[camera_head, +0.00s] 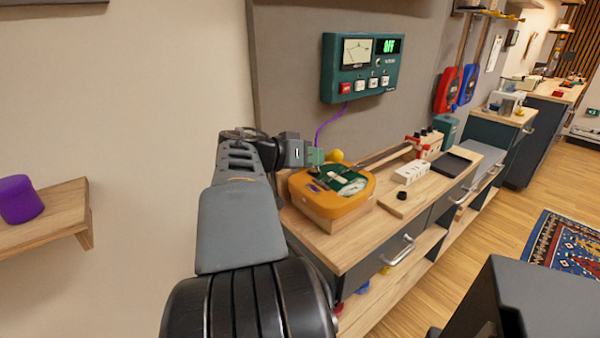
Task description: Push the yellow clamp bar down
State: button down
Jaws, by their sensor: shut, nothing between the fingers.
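My gripper (314,157) is shut and empty. It reaches in from the left, its tips over the back left part of an orange-yellow device (364,195) with a dark green top and a pale dial. A small yellow rounded piece (336,155) shows just right of the tips, at the back of the device. I cannot tell whether it is part of the yellow clamp bar, or whether the tips touch it. No separate bar shows clearly; my arm and gripper hide part of the device's left side.
The device sits on a wooden block on the bench (345,250). A white socket strip (411,172), a black knob (402,195) and a dark tray (451,164) lie to the right. A teal meter panel (361,68) reading OFF hangs above, with a purple cable. A shelf (50,220) is at left.

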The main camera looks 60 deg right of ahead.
jog(key=s+a+f+m+t+b, duration=0.1)
jog(key=s+f+m+b, duration=0.2)
jog(key=f+b, duration=0.7)
jog(key=b, duration=0.7)
jog(key=shift+a+f+t+h, duration=0.2)
jog(key=shift+a+t+h, duration=0.1)
jog(key=shift+t, duration=0.1)
jog(key=shift+w, duration=0.1)
